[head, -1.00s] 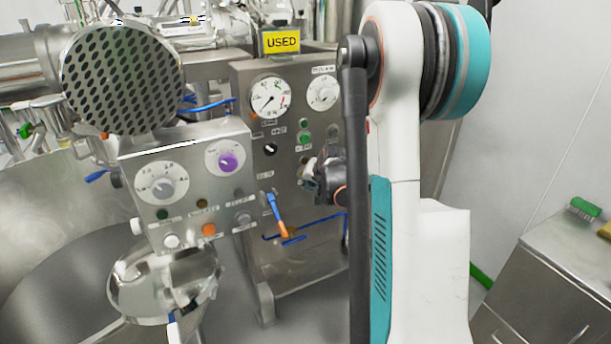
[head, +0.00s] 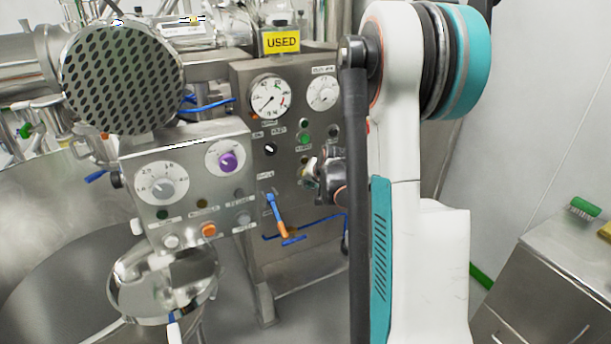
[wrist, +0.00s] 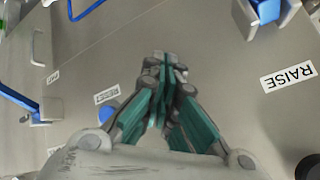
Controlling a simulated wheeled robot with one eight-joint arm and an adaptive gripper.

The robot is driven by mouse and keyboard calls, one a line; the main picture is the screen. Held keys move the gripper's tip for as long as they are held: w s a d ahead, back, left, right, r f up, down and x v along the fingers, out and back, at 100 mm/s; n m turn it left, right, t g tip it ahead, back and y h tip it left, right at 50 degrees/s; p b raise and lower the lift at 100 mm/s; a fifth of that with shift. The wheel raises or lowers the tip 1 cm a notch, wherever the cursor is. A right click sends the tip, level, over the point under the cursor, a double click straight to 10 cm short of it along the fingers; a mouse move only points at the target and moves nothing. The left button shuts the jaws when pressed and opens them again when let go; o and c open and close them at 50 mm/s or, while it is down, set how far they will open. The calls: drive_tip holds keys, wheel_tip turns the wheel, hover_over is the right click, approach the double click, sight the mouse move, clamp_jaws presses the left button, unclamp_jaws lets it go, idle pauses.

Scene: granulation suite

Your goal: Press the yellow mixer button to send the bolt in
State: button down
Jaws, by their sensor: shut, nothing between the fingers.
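The grey mixer control panel (head: 250,90) stands in the middle of the head view, with two dials and several small buttons and lamps. My gripper (head: 309,172) is in front of its right part, partly hidden by my arm. In the wrist view my gripper (wrist: 166,62) is shut and empty, its tips over a bare grey metal face. No clear yellow button shows in the wrist view. I see no bolt.
In the wrist view a RAISE label (wrist: 288,78) lies right of the fingers, and blue-handled parts are near both sides.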

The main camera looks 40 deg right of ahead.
drive_tip(key=shift+w, duration=0.15)
drive_tip(key=shift+w+d, duration=0.1)
drive_tip(key=shift+w, duration=0.15)
drive_tip(key=shift+w+d, duration=0.1)
drive_tip(key=shift+w, duration=0.3)
idle(0.9)
drive_tip(key=shift+s, duration=0.1)
drive_tip(key=shift+s+a+b, duration=0.2)
drive_tip(key=shift+s+b, duration=0.1)
drive_tip(key=shift+s, duration=0.45)
drive_tip(key=s, duration=0.2)
drive_tip(key=s+a, duration=0.1)
drive_tip(key=s, duration=0.1)
drive_tip(key=shift+s+a, duration=0.1)
drive_tip(key=shift+s, duration=0.3)
idle(2.1)
